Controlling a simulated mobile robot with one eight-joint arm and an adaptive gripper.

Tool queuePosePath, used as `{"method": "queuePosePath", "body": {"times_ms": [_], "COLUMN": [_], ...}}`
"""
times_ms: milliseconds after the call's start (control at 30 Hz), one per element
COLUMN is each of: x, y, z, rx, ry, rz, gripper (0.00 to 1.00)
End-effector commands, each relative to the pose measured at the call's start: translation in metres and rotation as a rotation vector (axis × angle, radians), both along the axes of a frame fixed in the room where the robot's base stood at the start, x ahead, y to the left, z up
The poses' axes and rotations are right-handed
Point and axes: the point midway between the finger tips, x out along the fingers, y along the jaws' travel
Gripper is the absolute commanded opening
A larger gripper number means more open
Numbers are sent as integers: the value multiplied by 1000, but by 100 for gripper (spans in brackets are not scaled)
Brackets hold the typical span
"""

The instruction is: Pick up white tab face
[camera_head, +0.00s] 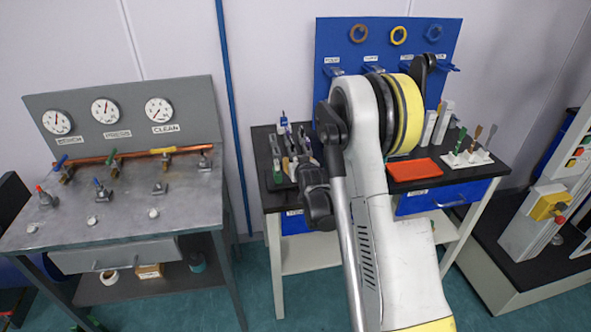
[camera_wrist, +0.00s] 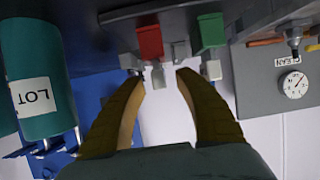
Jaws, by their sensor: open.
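In the wrist view my gripper (camera_wrist: 160,77) is open, with its two brown fingers apart. A small pale white-grey tab (camera_wrist: 158,75) shows in the gap between the fingertips, below a red block (camera_wrist: 149,41). I cannot tell how far beyond the fingertips it is, and nothing is visibly held. A second whitish tab (camera_wrist: 213,69) shows right of the fingers, below a green block (camera_wrist: 211,30). Which one is the white tab face I cannot tell. In the head view my arm covers much of the middle bench, and my fingers cannot be made out.
A teal cylinder labelled LOT (camera_wrist: 37,80) stands close on the left of the wrist view. The head view shows an orange-red tray (camera_head: 414,169), a white holder with tools (camera_head: 468,158), a blue board (camera_head: 335,50) and a grey gauge bench (camera_head: 125,215).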

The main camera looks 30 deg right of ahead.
Motion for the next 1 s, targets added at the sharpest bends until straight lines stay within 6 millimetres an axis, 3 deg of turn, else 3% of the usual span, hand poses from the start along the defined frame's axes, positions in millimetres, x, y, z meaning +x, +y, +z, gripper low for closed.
{"method": "queuePosePath", "body": {"times_ms": [267, 400, 433, 833, 1000], "x": [5, 5, 5, 4, 4], "y": [-1, -1, -1, -1, -1], "z": [-1, -1, -1, -1, 8], "rx": [0, 0, 0, 0, 0], "ry": [0, 0, 0, 0, 0], "rz": [0, 0, 0, 0, 0], "gripper": [40, 2, 0, 0, 0]}}
